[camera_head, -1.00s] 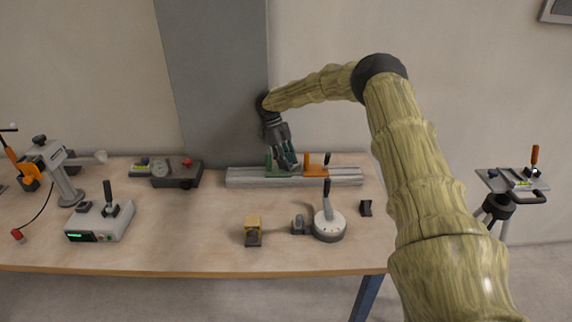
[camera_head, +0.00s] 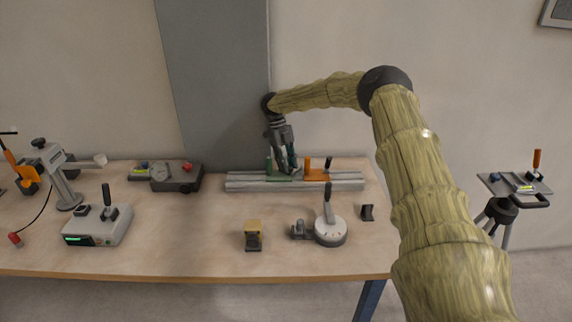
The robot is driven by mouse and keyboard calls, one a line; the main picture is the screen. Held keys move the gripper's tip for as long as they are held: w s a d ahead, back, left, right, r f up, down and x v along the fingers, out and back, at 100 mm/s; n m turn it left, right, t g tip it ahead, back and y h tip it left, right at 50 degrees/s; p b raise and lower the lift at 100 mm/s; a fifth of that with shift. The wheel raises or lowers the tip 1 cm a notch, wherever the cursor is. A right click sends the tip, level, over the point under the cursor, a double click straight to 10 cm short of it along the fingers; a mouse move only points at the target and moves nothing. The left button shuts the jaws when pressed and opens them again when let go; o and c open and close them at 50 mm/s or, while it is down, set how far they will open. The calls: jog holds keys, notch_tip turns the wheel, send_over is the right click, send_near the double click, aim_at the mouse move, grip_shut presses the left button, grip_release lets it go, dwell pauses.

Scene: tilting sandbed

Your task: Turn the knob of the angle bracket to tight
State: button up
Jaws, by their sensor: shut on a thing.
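A pale grey rail (camera_head: 235,187) lies along the back of the table. It bears a green piece (camera_head: 268,166) with an upright post and an orange piece (camera_head: 308,166) to its right. My gripper (camera_head: 288,168) points down at the green piece, left of the orange one. It is shut on a part of the green piece; its fingers hide what exactly they hold. I cannot tell for sure which thing is the angle bracket, and no knob marking can be read.
A round dial base with a black handle (camera_head: 331,231) stands in front of the rail, with a small yellow-topped block (camera_head: 253,235) to its left. A gauge box (camera_head: 178,178) and a grey green-lit box (camera_head: 98,226) are further left. A tripod platform (camera_head: 513,186) stands at the right.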

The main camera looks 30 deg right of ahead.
jog(key=o, duration=1.1)
jog(key=shift+s+d+f, duration=0.15)
jog(key=shift+s+d, duration=0.05)
jog(key=shift+d, duration=0.05)
jog(key=shift+c, duration=0.2)
jog(key=shift+w+a, duration=0.15)
jog(key=shift+a, duration=0.05)
jog(key=v, duration=1.2)
